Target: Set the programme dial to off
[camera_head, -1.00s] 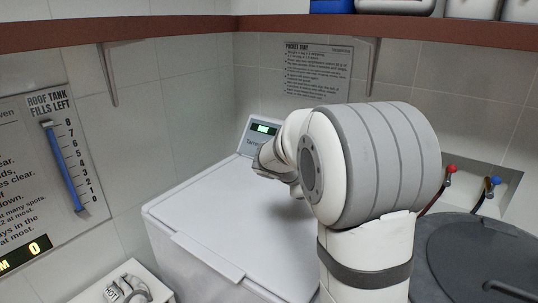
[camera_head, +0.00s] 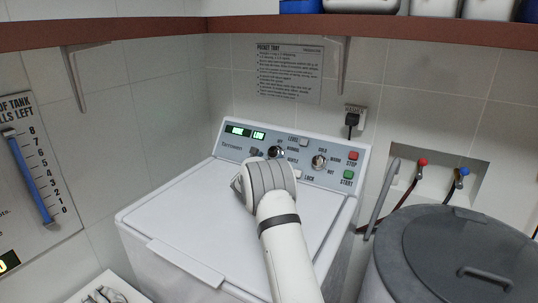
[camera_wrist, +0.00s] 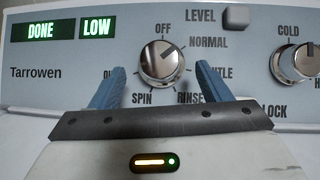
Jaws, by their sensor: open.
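The programme dial (camera_wrist: 161,63) is a round chrome knob on the washer's panel, with OFF at its top, NORMAL at upper right, and SPIN and RINSE below. Its dark mark seems to point up and right, toward NORMAL. In the head view the dial (camera_head: 276,152) shows just above my wrist. My gripper (camera_wrist: 160,69) is open, its two blue fingers on either side of the dial. Gaps seem to show between fingers and knob; the depth is unclear. The fingers hide parts of the left and right labels. The displays (camera_wrist: 68,30) read DONE and LOW.
A second chrome knob (camera_wrist: 294,63) marked COLD is right of the dial, and a LEVEL button (camera_wrist: 236,16) is above. Red STOP (camera_head: 353,156) and green START (camera_head: 347,174) buttons sit at the panel's right end. A grey lidded tub (camera_head: 455,250) stands at the right.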

